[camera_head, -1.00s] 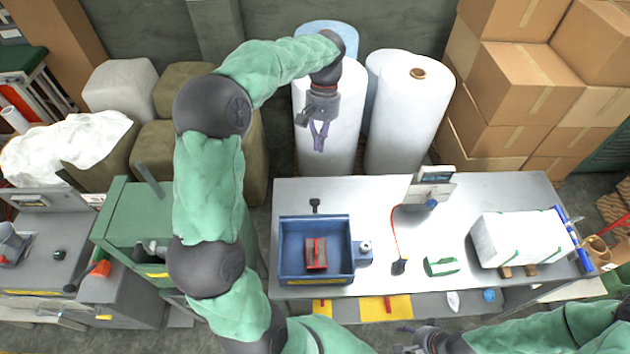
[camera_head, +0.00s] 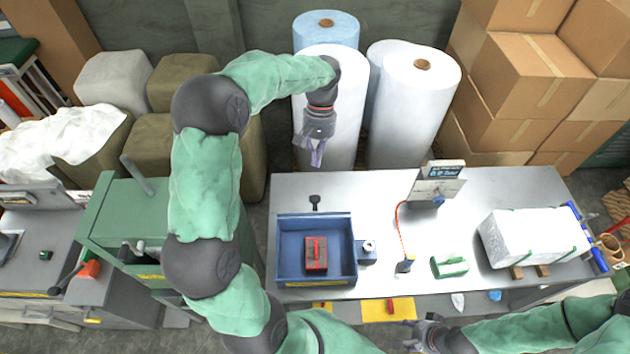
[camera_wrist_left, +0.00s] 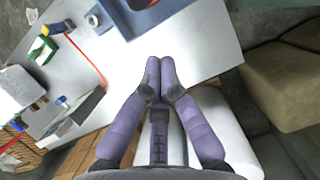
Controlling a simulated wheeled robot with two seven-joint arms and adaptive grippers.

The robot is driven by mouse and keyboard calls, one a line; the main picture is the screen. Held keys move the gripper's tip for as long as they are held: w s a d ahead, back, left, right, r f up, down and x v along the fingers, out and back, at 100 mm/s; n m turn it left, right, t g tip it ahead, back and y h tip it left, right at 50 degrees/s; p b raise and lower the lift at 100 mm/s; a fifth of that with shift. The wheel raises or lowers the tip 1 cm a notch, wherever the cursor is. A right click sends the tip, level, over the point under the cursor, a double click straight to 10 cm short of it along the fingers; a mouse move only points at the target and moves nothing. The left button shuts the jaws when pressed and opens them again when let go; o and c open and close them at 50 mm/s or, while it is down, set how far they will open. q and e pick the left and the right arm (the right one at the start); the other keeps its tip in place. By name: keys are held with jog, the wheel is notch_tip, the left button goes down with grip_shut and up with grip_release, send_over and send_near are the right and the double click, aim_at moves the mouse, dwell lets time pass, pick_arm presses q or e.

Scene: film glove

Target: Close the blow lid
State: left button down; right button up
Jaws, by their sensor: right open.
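A blue open-topped box (camera_head: 284,250) with a red block (camera_head: 316,254) inside stands on the grey table's front left; the box also shows at the top of the left wrist view (camera_wrist_left: 140,18). I cannot make out which part is the blow lid. My left gripper (camera_head: 316,157) hangs behind the table, in front of the white rolls, away from the box. In the left wrist view its purple fingertips (camera_wrist_left: 160,72) meet, with nothing seen between them. My right gripper (camera_head: 412,334) is open and empty at the table's front edge, right of the box.
The table (camera_head: 380,200) also bears a stand with a small sign (camera_head: 437,185), a green-white pack (camera_head: 450,265) and a white wrapped bale (camera_head: 530,238). Tall white rolls (camera_head: 410,110) and cartons (camera_head: 530,75) stand behind. A green machine (camera_head: 115,215) is at left.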

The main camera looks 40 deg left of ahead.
aim_at(315, 207)
pick_arm(q)
jog(key=s+d+f, duration=0.2)
jog(key=s+f, duration=0.2)
jog(key=f, duration=0.1)
jog(key=shift+d+p, duration=0.25)
jog(key=shift+p, duration=0.15)
jog(key=shift+f, duration=0.1)
